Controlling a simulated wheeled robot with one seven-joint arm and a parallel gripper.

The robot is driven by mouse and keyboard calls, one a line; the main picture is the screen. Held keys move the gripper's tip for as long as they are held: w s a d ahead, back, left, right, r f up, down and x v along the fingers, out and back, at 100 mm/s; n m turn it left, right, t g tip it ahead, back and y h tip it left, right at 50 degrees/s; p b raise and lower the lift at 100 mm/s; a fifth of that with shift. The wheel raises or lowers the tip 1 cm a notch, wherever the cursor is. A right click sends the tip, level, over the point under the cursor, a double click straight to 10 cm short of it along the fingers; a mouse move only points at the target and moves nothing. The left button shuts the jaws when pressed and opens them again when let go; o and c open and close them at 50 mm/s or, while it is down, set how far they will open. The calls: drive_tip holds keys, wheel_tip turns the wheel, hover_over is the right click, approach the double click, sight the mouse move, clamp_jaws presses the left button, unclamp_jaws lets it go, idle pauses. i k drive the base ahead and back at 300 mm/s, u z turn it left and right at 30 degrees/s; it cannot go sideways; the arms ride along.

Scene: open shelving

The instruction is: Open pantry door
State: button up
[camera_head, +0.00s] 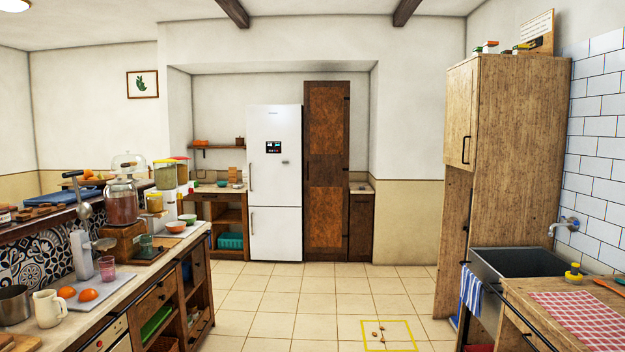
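A tall dark brown wooden door (326,170) stands shut at the back of the room, just right of the white fridge (274,180). It looks like the pantry door. Small dark fittings show along its right edge; I cannot make out a handle clearly. A tall light wooden cabinet (515,170) stands nearer on the right, with its upper door (460,115) shut and a dark handle on it. My gripper is not in view.
The tiled floor (285,300) between the left counter (140,280) and the right side is mostly clear. A yellow square outline (390,349) with small brown bits lies on it. A sink (515,263) and a wooden worktop (530,295) are at right.

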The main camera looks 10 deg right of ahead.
sight(327, 104)
drive_tip(key=z, duration=0.1)
drive_tip(key=i, duration=2.3)
drive_tip(key=z, duration=0.15)
drive_tip(key=i, duration=4.7)
drive_tip(key=u, duration=0.25)
drive_tip(key=i, duration=1.5)
drive_tip(key=u, duration=0.1)
